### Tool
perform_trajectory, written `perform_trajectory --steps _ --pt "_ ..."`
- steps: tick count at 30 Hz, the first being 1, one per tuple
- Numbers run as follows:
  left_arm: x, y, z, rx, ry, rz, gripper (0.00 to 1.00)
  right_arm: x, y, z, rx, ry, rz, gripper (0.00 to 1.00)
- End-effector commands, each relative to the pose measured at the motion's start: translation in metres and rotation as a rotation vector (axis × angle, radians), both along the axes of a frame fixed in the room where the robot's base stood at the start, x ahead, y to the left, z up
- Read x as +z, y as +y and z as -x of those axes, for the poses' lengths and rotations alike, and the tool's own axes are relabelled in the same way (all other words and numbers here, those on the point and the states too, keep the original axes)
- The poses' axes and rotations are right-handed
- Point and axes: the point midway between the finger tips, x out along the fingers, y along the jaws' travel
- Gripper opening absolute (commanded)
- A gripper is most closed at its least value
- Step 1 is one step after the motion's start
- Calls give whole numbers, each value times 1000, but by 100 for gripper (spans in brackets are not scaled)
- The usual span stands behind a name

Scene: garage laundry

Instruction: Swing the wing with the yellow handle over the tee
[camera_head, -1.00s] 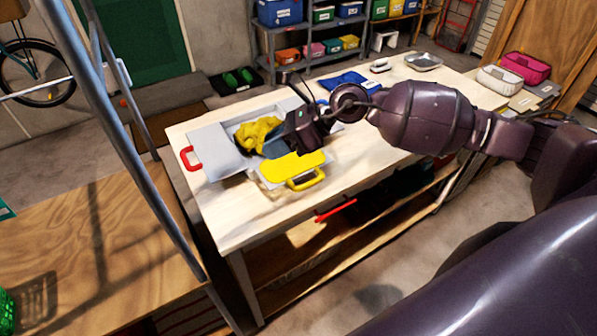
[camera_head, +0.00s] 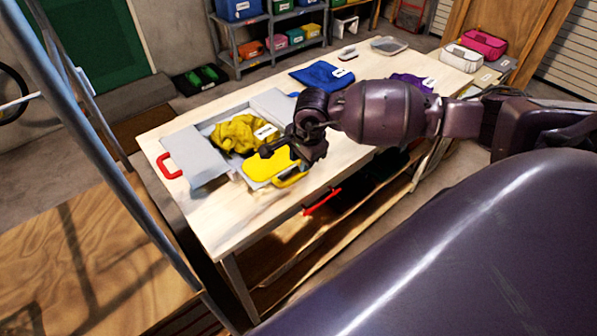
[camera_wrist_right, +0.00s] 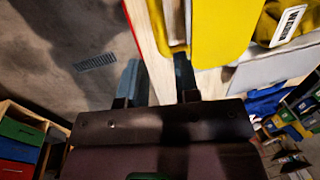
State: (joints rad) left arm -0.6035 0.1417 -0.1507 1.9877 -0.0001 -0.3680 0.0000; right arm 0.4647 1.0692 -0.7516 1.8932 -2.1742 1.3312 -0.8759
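The yellow wing (camera_head: 262,165) lies on the near side of the grey folding board, with its yellow handle (camera_head: 292,181) toward the table's near edge. The crumpled yellow tee (camera_head: 238,133) with a white label lies on the middle of the board, uncovered. My right gripper (camera_head: 279,152) is over the yellow wing and partly hides it and the tee. In the right wrist view, my right gripper (camera_wrist_right: 158,77) is open, with two fingers apart near the wing's yellow edge (camera_wrist_right: 215,35). The labelled tee (camera_wrist_right: 268,22) shows beyond. Contact with the handle is unclear. My left gripper is out of view.
A grey wing (camera_head: 195,158) with a red handle (camera_head: 169,166) lies at the left. Another grey panel (camera_head: 273,104) is at the back. Blue cloth (camera_head: 322,75) and purple cloth (camera_head: 410,82) lie farther along the table. A metal post (camera_head: 110,150) stands at the left.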

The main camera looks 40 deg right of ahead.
Motion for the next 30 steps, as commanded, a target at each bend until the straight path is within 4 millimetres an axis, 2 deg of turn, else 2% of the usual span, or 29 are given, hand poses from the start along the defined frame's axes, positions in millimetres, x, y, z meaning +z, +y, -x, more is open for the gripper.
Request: perform_trajectory --steps 6,12,24,25,30 --pt "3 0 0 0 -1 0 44 -36 2 -6 -2 2 -2 29" --pt "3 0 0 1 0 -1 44 -57 1 -10 -2 0 -2 29" --pt "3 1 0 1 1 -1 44 -63 1 -12 -1 0 -1 29" --pt "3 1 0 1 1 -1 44 -63 1 -12 -1 0 -1 28" --pt "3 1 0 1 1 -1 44 -63 1 -12 -1 0 -1 2"
